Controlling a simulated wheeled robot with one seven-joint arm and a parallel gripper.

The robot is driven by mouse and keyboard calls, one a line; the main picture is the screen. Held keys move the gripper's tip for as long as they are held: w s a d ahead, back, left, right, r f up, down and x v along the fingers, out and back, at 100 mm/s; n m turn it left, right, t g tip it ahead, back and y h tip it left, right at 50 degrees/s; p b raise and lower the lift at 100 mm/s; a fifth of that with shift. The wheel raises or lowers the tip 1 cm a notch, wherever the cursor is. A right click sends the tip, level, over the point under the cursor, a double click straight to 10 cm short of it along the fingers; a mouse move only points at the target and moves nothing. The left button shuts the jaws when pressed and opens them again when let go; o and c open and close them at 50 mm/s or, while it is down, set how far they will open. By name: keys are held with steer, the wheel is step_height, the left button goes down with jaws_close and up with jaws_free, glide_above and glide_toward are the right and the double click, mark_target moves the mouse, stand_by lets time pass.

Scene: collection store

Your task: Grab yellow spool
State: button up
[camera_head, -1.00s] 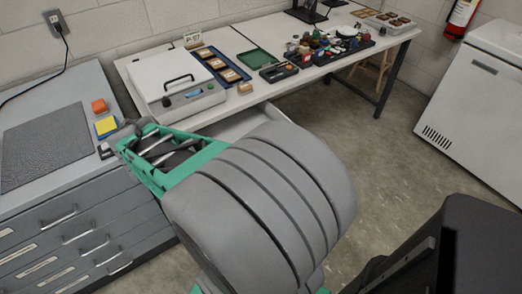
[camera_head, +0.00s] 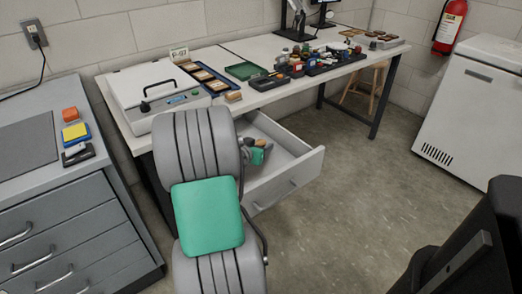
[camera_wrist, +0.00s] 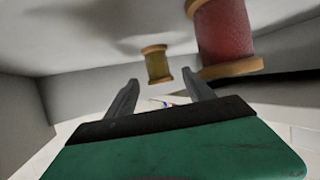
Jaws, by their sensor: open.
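The yellow spool (camera_wrist: 158,64) shows in the wrist view, upright-looking with tan rims, ahead of and roughly between the fingertips. My gripper (camera_wrist: 162,88) is open and empty, with a gap between its fingers and the spool. A larger red spool (camera_wrist: 221,32) with tan rims is to the right of the yellow one, nearer the camera. In the head view my gripper (camera_head: 257,154) is at the open white drawer (camera_head: 290,184) under the table. My arm hides part of the drawer, and I cannot make out the spools there.
The drawer walls enclose the wrist view closely. The white table (camera_head: 232,52) above holds a white lidded device (camera_head: 160,88), a green tray (camera_head: 246,71) and several small items. A grey drawer cabinet (camera_head: 70,225) stands at left. The floor right of the drawer is clear.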

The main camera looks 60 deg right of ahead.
jaws_close()
stand_by(0.7)
